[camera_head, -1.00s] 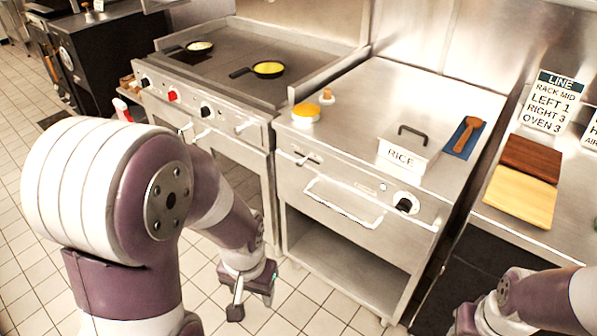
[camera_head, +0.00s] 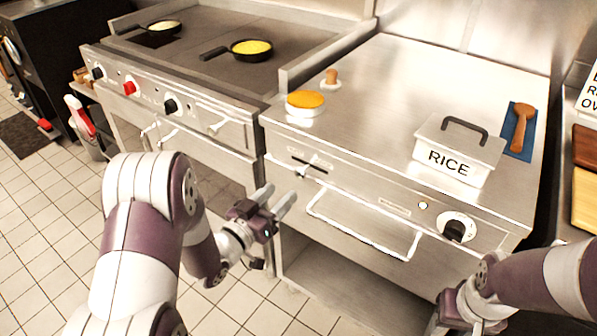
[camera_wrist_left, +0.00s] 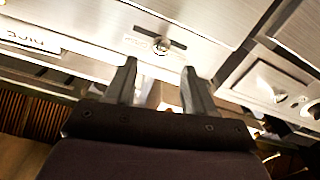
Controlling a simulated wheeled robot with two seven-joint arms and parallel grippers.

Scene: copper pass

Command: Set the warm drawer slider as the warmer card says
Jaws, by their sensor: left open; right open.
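The warm drawer slider (camera_head: 303,172) is a small metal lever under a dark slot at the left of the steel drawer unit's front (camera_head: 350,178). In the left wrist view the slider (camera_wrist_left: 161,45) shows beyond and between my fingertips. My left gripper (camera_head: 280,196) is open and empty, just left of and below the slider in the head view, apart from it. Its fingers also show in the left wrist view (camera_wrist_left: 162,78). My right gripper (camera_head: 445,318) is open at the bottom edge, partly cut off. No warmer card is readable now.
The drawer handle (camera_head: 362,243) and a black dial (camera_head: 455,230) are on the same front. A griddle with pans (camera_head: 250,49) stands left. A card (camera_head: 590,92) is cut off at right.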

